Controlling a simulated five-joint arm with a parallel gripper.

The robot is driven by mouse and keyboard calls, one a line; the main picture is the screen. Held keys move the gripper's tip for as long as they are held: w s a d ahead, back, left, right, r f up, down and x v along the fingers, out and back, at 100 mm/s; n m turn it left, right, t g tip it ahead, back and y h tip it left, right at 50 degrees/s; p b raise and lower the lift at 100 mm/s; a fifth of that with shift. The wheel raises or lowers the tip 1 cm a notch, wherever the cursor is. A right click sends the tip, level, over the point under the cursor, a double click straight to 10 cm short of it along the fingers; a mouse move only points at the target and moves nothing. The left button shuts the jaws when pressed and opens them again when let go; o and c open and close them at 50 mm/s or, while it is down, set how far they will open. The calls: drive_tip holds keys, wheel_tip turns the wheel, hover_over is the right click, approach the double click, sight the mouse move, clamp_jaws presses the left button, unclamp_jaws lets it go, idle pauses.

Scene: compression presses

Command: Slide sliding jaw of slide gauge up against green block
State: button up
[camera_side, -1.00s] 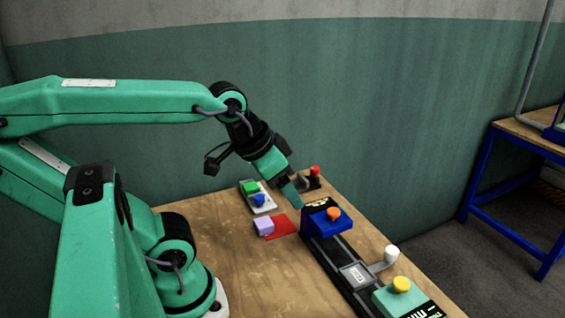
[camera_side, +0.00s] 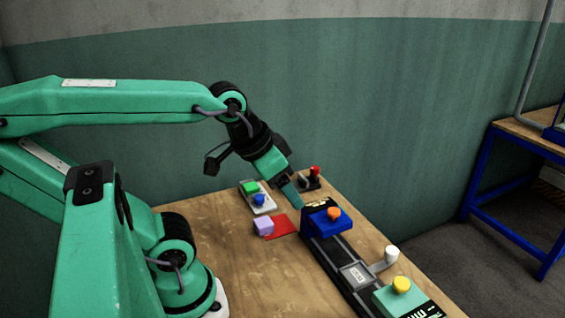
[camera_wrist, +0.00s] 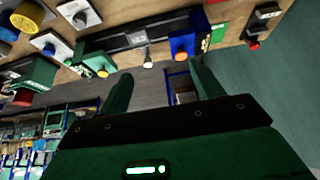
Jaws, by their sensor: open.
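A long black rail with a small display, which looks like the slide gauge (camera_side: 354,274), lies along the table. A blue block (camera_side: 321,221) with an orange knob (camera_side: 334,212) sits at its far end. A green block (camera_side: 398,301) with a yellow knob (camera_side: 401,284) sits at its near end. A wide gap separates the blocks. Which piece is the sliding jaw is not certain. The blocks also show in the wrist view, blue (camera_wrist: 183,41) and green (camera_wrist: 92,60). My gripper (camera_wrist: 160,84) is open and empty, its tip close beside the blue block's far left side; contact cannot be told.
A white lever knob (camera_side: 391,253) stands right of the rail. A pale plate (camera_side: 264,208) with green and blue pieces, a lilac cube (camera_side: 264,226), a red patch (camera_side: 281,227) and a red-knobbed device (camera_side: 314,174) are nearby. The left front table is clear.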

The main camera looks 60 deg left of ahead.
drive_tip(key=shift+c, duration=0.5)
drive_tip(key=shift+c, duration=1.1)
drive_tip(key=n+g, duration=0.6)
drive_tip(key=n, duration=0.9)
hover_over(259, 196)
drive_tip(key=f, duration=1.3)
drive_tip(key=shift+w+d+f, duration=0.1)
drive_tip(key=shift+d+f, duration=0.1)
drive_tip(key=shift+f, duration=0.05)
drive_tip(key=shift+a+f, duration=0.2)
drive_tip(key=shift+a, duration=0.05)
drive_tip(key=shift+f, duration=3.9)
